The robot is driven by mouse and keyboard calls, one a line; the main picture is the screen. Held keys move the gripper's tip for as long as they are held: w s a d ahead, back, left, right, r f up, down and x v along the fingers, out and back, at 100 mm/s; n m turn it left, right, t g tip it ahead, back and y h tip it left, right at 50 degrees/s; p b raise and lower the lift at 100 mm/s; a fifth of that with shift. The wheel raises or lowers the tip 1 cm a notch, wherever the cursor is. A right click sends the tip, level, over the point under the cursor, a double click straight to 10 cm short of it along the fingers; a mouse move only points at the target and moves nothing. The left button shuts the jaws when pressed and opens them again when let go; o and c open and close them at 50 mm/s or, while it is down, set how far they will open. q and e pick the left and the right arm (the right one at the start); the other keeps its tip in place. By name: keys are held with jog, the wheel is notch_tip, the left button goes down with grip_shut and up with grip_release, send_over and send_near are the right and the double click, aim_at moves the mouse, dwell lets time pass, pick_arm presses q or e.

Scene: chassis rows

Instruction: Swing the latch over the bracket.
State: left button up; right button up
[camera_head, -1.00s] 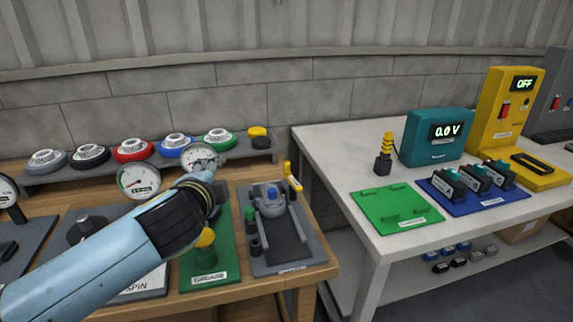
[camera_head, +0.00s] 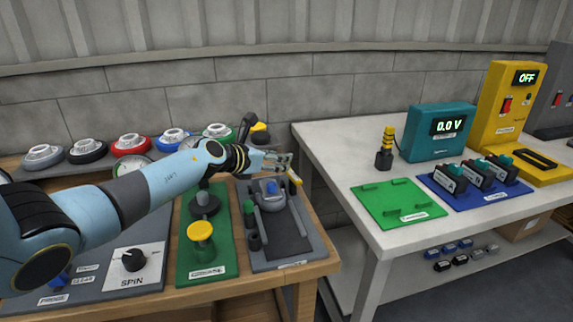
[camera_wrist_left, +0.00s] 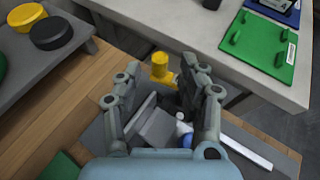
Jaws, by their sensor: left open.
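The yellow latch (camera_head: 295,179) stands at the back right corner of the grey fixture plate (camera_head: 286,238). In the left wrist view the yellow latch (camera_wrist_left: 161,69) shows between and just beyond my fingertips. A grey bracket-like part with a blue top (camera_head: 271,188) sits on the plate, left of the latch. My left gripper (camera_head: 284,162) is open, above the back of the fixture and close to the latch; its fingers also show in the left wrist view (camera_wrist_left: 160,82). Whether a finger touches the latch I cannot tell. My right gripper is out of view.
A green plate with a yellow knob (camera_head: 201,232) lies left of the fixture. A rack of coloured discs (camera_head: 131,144) stands behind. The white table (camera_head: 340,165) is to the right, across a gap, with a green board (camera_head: 399,204).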

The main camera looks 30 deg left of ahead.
pick_arm(q)
jog(key=b+x, duration=0.1)
jog(key=x, duration=0.3)
jog(key=shift+w+f+b, duration=0.1)
jog(key=shift+w+b, duration=0.15)
jog(key=shift+b, duration=0.1)
grip_shut()
